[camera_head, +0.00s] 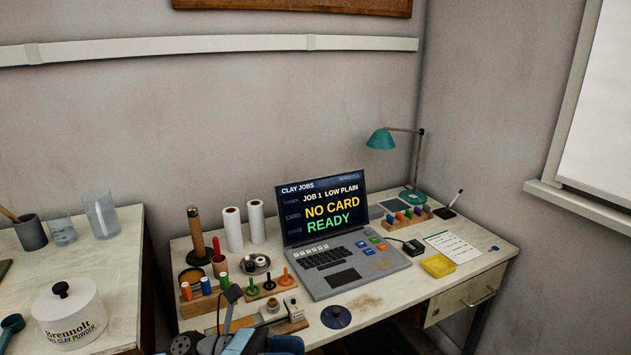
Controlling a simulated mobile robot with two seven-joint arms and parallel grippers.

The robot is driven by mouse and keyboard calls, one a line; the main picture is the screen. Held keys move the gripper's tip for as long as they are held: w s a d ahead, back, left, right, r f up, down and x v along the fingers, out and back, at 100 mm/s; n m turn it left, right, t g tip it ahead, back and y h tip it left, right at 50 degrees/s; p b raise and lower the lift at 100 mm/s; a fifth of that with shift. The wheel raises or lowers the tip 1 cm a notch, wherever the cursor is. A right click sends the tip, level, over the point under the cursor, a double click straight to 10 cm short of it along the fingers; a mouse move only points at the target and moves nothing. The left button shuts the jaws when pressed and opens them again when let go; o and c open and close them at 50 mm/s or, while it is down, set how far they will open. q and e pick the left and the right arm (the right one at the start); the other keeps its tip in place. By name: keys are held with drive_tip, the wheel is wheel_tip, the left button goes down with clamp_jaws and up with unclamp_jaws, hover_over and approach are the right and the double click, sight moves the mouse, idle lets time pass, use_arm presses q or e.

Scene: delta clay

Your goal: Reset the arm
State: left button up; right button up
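Part of one of my arms shows at the bottom edge, left of the middle, as blue and dark grey pieces in front of the desk's near edge. I take it for my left arm. A dark, narrow end, which looks like part of my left gripper (232,296), rises in front of the small tool stands. Its fingers cannot be made out clearly, and I see nothing held. My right gripper is not in view. The laptop (345,277) stands open on the desk, its screen reading "JOB 1 LOW PLAIN", "NO CARD" and "READY".
The desk (470,262) holds rollers (232,229), small tool stands, a dark blue disc (336,317), a yellow tray (438,266) and a teal lamp (381,139). A left table (130,275) bears a white powder jar (70,318) and cups. Bare desktop shows around the disc.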

use_arm(q)
drive_tip(key=a+f+n+t+y, duration=0.4)
drive_tip(key=n+t, duration=0.5)
drive_tip(key=n, duration=0.7)
drive_tip(key=a+f+n+t+y, duration=0.4)
drive_tip(key=n+t, duration=0.5)
drive_tip(key=n, duration=0.7)
drive_tip(key=s+a+f+n+g+y, duration=0.3)
drive_tip(key=s+f+n+y, duration=0.1)
drive_tip(key=s+f+n, duration=0.35)
drive_tip(key=s+a+f+n+g+y, duration=0.35)
drive_tip(key=s+f+n, duration=0.25)
drive_tip(key=f+n, duration=0.2)
wheel_tip(320, 180, up, 17)
drive_tip(key=p, duration=2.4)
drive_tip(key=shift+s+a+r+m+y, duration=0.15)
drive_tip(key=shift+s+a+m+y, duration=0.2)
drive_tip(key=shift+s+a, duration=0.1)
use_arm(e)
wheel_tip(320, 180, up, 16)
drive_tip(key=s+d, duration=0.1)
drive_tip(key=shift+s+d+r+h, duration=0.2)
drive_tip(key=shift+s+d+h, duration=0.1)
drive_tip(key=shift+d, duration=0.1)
use_arm(q)
drive_tip(key=shift+t, duration=0.25)
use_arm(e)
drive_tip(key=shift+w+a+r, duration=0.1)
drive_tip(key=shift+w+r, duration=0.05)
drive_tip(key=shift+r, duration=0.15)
